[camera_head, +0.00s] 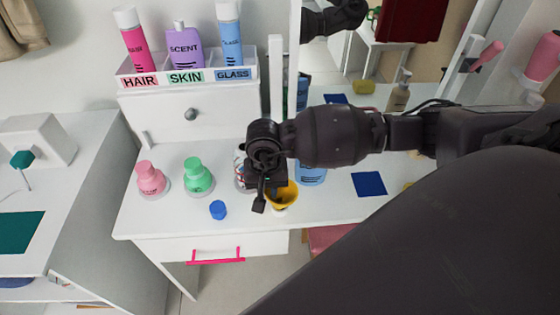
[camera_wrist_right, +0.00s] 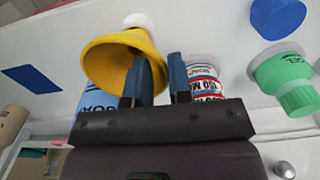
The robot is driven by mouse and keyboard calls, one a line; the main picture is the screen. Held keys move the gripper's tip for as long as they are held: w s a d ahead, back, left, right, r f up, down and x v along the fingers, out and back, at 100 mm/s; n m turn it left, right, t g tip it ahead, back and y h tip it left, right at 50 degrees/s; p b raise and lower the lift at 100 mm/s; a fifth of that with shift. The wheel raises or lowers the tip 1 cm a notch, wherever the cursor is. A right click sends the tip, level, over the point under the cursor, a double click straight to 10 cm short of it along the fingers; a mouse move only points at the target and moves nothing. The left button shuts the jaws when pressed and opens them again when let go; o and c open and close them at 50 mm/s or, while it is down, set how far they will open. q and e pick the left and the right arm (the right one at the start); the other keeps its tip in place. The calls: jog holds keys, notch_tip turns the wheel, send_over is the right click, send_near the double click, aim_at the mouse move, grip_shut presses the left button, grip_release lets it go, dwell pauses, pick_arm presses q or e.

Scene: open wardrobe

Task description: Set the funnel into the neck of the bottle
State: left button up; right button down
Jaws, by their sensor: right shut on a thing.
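The yellow funnel (camera_head: 283,195) is at the front of the white table, its wide mouth facing up. In the right wrist view the funnel (camera_wrist_right: 105,62) has my right gripper's fingers (camera_wrist_right: 159,80) at its rim, one in front of its mouth and one outside. My right gripper (camera_head: 266,190) is shut on the funnel. A white round part shows at the funnel's narrow end; I cannot tell what it belongs to. A white bottle with a red and blue label (camera_wrist_right: 206,76) stands close by, mostly hidden behind the gripper in the head view. My left gripper is not in view.
A blue cap (camera_head: 218,209) lies on the table. Pink (camera_head: 150,178) and green (camera_head: 197,177) bottles stand left. A blue bottle (camera_head: 312,174) stands right behind the funnel. A blue mat (camera_head: 369,184) lies further right. A labelled rack (camera_head: 186,82) stands behind. The front-left tabletop is clear.

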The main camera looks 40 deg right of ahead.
aim_at(267, 194)
jog(key=shift+a+r, duration=0.1)
jog(key=shift+r, duration=0.55)
dwell(0.5)
jog(key=shift+r+p, duration=0.8)
jog(key=shift+r, duration=0.45)
jog(key=shift+r+p, duration=0.55)
jog(key=shift+r, duration=0.7)
